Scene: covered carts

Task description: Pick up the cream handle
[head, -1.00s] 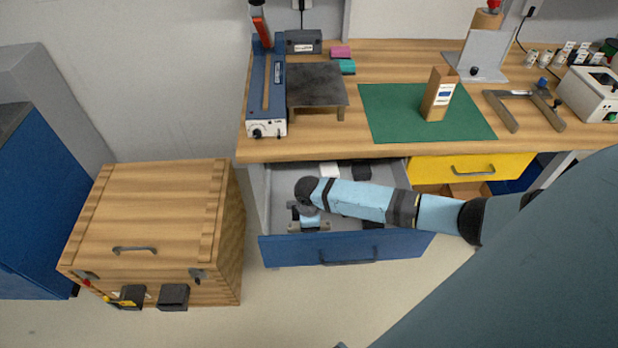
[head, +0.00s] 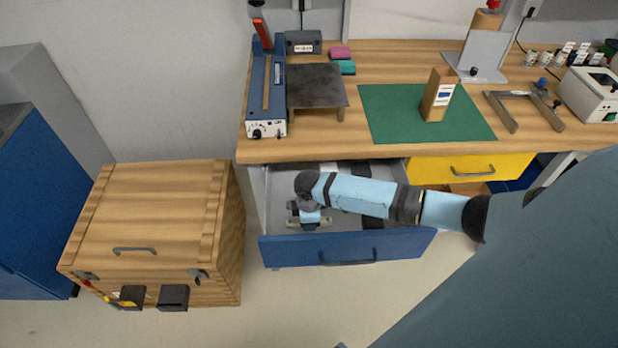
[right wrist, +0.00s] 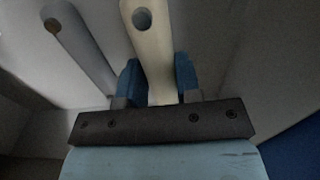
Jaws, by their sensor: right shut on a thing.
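The cream handle (right wrist: 152,45) is a long pale bar with a round hole near its end. In the right wrist view it lies between the two blue fingers of my right gripper (right wrist: 159,78), which is shut on it. In the head view my right gripper (head: 309,221) is down inside the open blue-fronted drawer, and only a small pale bit of the handle shows beside the fingers. A similar grey bar (right wrist: 80,45) lies to the left of the handle in the right wrist view, apart from the fingers. My left gripper is not in view.
The open drawer (head: 400,245) has walls close around my gripper, with the workbench (head: 390,150) above its back. A wooden chest (head: 160,205) stands to its left. The bench carries a green mat (head: 385,110), a wooden block (head: 437,95) and a blue device (head: 266,100).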

